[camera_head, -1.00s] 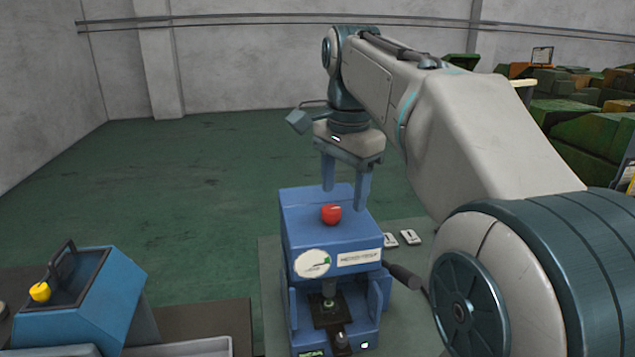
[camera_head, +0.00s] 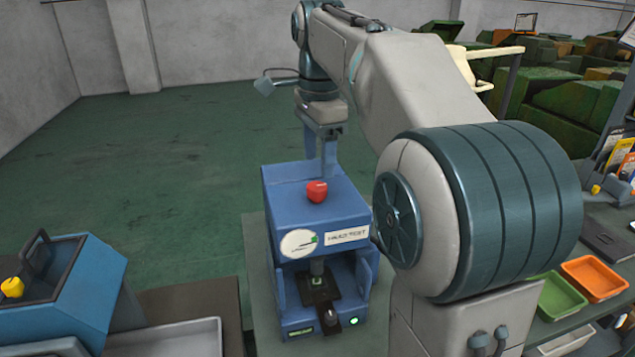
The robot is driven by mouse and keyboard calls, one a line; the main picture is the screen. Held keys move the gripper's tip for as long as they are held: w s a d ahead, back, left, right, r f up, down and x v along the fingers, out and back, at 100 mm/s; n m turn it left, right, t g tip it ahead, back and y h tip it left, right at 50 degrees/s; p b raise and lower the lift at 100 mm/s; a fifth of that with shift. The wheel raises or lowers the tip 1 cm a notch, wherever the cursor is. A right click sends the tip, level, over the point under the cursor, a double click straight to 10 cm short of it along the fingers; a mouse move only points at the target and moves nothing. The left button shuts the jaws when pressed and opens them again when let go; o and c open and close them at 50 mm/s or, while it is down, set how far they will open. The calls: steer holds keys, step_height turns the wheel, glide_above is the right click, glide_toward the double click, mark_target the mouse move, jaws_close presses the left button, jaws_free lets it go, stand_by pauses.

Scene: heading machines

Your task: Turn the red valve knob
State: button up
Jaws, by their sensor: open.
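The red valve knob (camera_head: 317,191) sits on top of a blue test machine (camera_head: 285,215) with a white dial and a label on its front. My gripper (camera_head: 320,165) points down, open and empty, behind the knob as seen in the head view. Its fingers appear above or behind the machine's top, and the gap between them and the knob cannot be judged exactly. The knob shows in full and nothing covers it.
A blue machine with a yellow knob (camera_head: 12,287) stands at the lower left, beside a grey tray (camera_head: 170,340). Green (camera_head: 548,297) and orange (camera_head: 588,279) bins lie on a bench at the right. Open green floor lies behind the blue test machine.

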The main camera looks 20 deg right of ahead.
mark_target(318, 186)
steer(key=shift+f, duration=2.8)
steer(key=shift+c, duration=0.4)
steer(key=c, duration=0.9)
